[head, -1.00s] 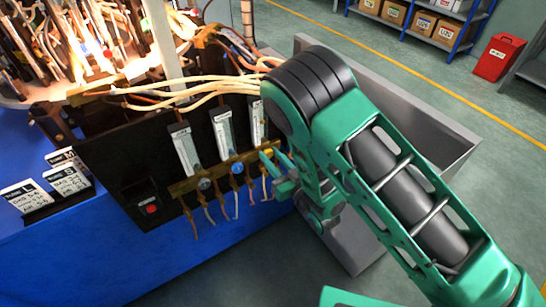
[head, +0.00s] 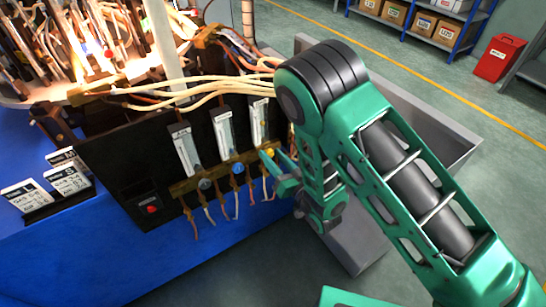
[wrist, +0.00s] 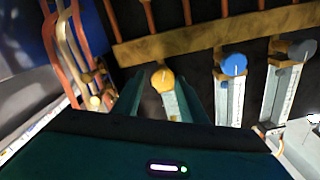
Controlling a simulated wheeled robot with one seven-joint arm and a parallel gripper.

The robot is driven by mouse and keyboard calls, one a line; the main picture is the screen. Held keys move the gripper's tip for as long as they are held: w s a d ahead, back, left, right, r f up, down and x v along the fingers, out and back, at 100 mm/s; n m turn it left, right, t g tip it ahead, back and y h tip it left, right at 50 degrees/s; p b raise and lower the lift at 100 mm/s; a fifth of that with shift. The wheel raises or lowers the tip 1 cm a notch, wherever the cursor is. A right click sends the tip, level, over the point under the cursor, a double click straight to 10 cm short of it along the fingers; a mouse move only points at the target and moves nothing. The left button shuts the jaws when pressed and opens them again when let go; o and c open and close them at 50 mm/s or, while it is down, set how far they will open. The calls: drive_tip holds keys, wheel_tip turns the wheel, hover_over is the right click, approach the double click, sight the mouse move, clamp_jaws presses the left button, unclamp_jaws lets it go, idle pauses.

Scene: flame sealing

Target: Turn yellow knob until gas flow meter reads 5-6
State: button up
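The yellow knob (head: 270,152) sits at the lower end of the rightmost flow meter (head: 259,122) on the black panel. In the wrist view the yellow knob (wrist: 162,79) shows between the two green fingers of my gripper (wrist: 160,88). The fingers are apart, one on each side of it, with gaps visible; I cannot tell their exact depth. In the head view my gripper (head: 274,167) is at the panel's right side, close to the knob. The meter's scale is too small to read.
A blue knob (head: 238,168) and a grey knob (head: 205,184) with their own meters are to the left. Tubes hang below the brass rail. A red switch (head: 151,209) and label cards (head: 27,196) are further left. A grey bin (head: 425,150) stands behind my arm.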

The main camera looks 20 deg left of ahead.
idle(0.3)
drive_tip(key=v, duration=1)
drive_tip(key=shift+s+d, duration=0.15)
drive_tip(key=shift+d, duration=0.1)
drive_tip(key=shift+s, duration=0.1)
